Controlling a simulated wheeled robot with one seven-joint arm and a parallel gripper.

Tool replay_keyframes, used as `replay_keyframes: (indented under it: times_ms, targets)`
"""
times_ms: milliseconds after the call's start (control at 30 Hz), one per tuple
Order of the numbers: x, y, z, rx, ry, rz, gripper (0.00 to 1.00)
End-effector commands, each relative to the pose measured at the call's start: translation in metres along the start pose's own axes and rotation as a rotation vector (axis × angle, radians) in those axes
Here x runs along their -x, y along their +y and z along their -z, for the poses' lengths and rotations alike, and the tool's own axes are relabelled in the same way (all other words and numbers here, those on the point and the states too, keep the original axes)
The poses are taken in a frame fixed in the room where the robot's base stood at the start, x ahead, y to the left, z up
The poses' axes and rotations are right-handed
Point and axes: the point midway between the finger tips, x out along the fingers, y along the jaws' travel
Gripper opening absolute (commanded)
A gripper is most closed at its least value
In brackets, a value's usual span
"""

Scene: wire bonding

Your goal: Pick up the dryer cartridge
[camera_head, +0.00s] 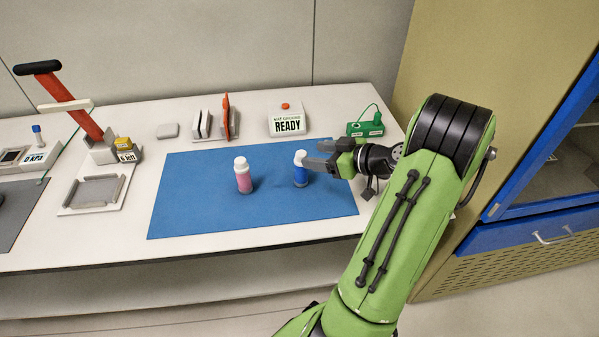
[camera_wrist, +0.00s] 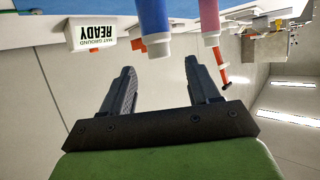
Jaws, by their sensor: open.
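Two capped cartridges stand upright on the blue mat (camera_head: 200,205). One has a blue body (camera_head: 301,177) and a white cap; the other is pink (camera_head: 244,182) with a white cap. Which of them is the dryer cartridge is not marked. My gripper (camera_head: 313,156) is open and empty, just right of the blue cartridge at about cap height. The wrist view is upside down. There the blue cartridge (camera_wrist: 155,18) lies just beyond and between the open fingertips (camera_wrist: 164,72), and the pink cartridge (camera_wrist: 209,18) is to its right. I cannot tell if a finger touches the blue cap.
A white box reading "MAT GROUND READY" (camera_head: 288,123) and a green box with a cable (camera_head: 366,129) stand behind the mat. An orange and white holder (camera_head: 227,118) is further left. A red-handled press (camera_head: 77,108) and square tray (camera_head: 70,207) stand at left.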

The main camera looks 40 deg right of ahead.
Motion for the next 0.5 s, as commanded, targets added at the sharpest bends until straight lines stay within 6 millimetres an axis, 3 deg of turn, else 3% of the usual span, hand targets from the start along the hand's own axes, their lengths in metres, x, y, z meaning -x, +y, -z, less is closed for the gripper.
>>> replay_keyframes:
  times_ms: [400,500]
  targets:
    - [-0.069,0.0,-0.002,0.0,-0.002,0.004,0.61]
    - [-0.077,0.0,-0.002,-0.001,-0.003,0.0,0.61]
